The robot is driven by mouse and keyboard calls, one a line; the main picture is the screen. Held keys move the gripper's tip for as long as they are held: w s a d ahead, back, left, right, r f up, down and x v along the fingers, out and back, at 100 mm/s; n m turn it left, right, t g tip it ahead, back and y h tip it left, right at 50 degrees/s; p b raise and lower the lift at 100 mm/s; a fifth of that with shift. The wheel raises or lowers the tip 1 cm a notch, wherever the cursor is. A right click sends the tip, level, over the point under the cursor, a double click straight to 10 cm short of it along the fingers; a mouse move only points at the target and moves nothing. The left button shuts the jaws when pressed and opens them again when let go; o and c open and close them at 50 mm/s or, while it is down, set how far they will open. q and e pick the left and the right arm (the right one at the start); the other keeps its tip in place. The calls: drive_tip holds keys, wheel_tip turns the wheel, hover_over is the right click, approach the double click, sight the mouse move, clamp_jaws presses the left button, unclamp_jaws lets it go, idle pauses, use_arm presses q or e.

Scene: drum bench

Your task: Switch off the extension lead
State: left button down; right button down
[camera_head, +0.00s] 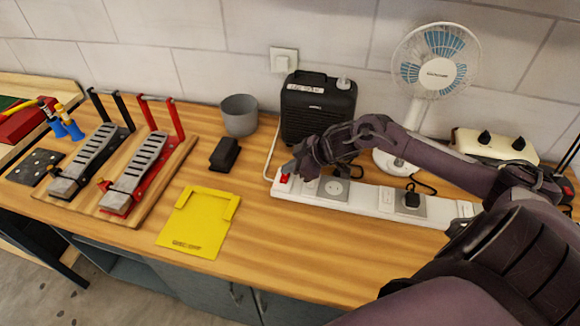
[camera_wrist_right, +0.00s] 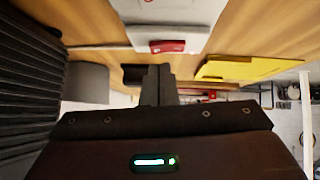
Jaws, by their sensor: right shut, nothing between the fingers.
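The white extension lead (camera_head: 372,203) lies along the bench, with sockets and a black plug (camera_head: 411,198) in it. Its red switch (camera_head: 284,178) is at the left end. The switch also shows in the right wrist view (camera_wrist_right: 172,46), just beyond the fingertips. My right gripper (camera_head: 289,168) is shut and empty, with its tips close at the switch. I cannot tell whether they touch it. In the wrist view its fingers (camera_wrist_right: 158,75) are together. The switch's on or off position is not clear. My left gripper is out of view.
A black speaker-like box (camera_head: 318,105) and a white fan (camera_head: 435,65) stand behind the lead. A grey cup (camera_head: 239,115), a black block (camera_head: 224,154), a yellow plate (camera_head: 198,222) and two pedals (camera_head: 132,170) are to the left. Bare wood lies in front of the lead.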

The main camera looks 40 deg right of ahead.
drive_tip(key=shift+f, duration=0.45)
drive_tip(key=shift+f, duration=0.1)
drive_tip(key=shift+w+d+f, duration=0.1)
drive_tip(key=shift+d+f, duration=0.05)
drive_tip(key=shift+f, duration=0.1)
drive_tip(key=shift+r, duration=0.1)
